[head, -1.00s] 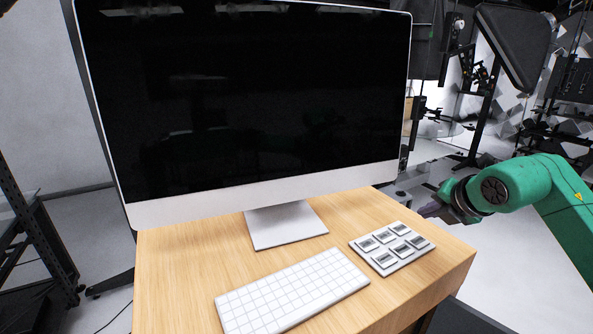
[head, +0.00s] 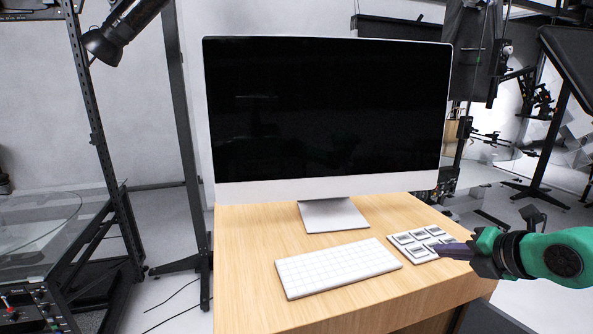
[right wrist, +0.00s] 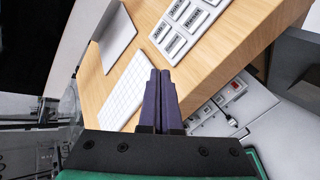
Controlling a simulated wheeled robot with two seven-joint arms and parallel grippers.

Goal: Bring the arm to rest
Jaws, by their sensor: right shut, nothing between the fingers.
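My right gripper (head: 440,250) comes in from the right on a green arm. Its dark purple fingers are shut with nothing between them, and they overlap the button panel in the head view. It also shows in the right wrist view (right wrist: 160,78), with the fingers side by side over the desk edge. The button panel (head: 408,238) is a light grey block with several framed buttons. In the right wrist view the panel (right wrist: 178,46) lies beyond the fingertips, and one label reads "Reset". I cannot tell whether the fingers touch anything. My left gripper is not in view.
A wooden desk (head: 240,290) carries a white keyboard (head: 338,267) and a large monitor (head: 328,115) on a metal stand (head: 333,215). A glass-topped table (head: 40,225) and a black metal frame (head: 190,150) stand to the left. Open floor lies between them.

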